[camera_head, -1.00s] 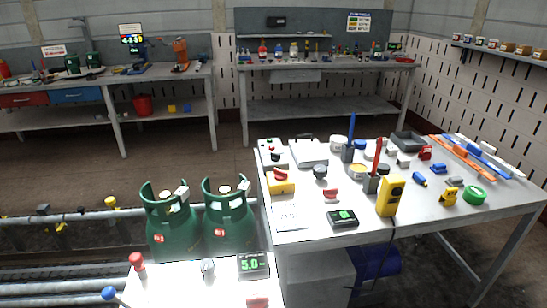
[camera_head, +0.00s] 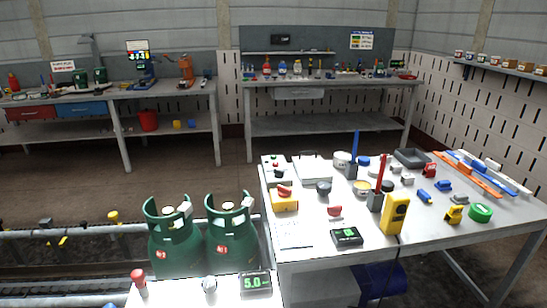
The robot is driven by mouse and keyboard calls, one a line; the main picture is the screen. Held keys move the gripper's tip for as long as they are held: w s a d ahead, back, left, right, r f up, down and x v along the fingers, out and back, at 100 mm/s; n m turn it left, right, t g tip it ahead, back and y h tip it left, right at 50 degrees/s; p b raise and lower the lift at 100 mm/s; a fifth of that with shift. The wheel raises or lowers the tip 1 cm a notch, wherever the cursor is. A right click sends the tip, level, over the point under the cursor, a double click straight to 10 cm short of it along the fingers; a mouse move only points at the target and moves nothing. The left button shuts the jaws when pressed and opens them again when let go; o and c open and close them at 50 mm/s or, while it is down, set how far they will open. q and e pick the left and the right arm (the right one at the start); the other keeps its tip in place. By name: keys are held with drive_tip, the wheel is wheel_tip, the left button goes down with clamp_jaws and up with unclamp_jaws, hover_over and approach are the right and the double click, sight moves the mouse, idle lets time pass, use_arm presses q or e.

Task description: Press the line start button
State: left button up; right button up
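A grey control box (camera_head: 277,178) with small buttons on top stands at the back left corner of the right-hand table. A red and a dark or green button seem to show on it, but they are too small to read, and I cannot tell which one is the line start button. A yellow box with a red knob (camera_head: 284,199) stands just in front of it. Neither of my grippers is in view.
Two green gas cylinders (camera_head: 175,248) stand left of the cluttered grey table (camera_head: 330,220). A small white stand (camera_head: 190,294) with a green-lit display (camera_head: 255,282) is at the bottom. Workbenches (camera_head: 300,124) line the back wall. The brown floor between is clear.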

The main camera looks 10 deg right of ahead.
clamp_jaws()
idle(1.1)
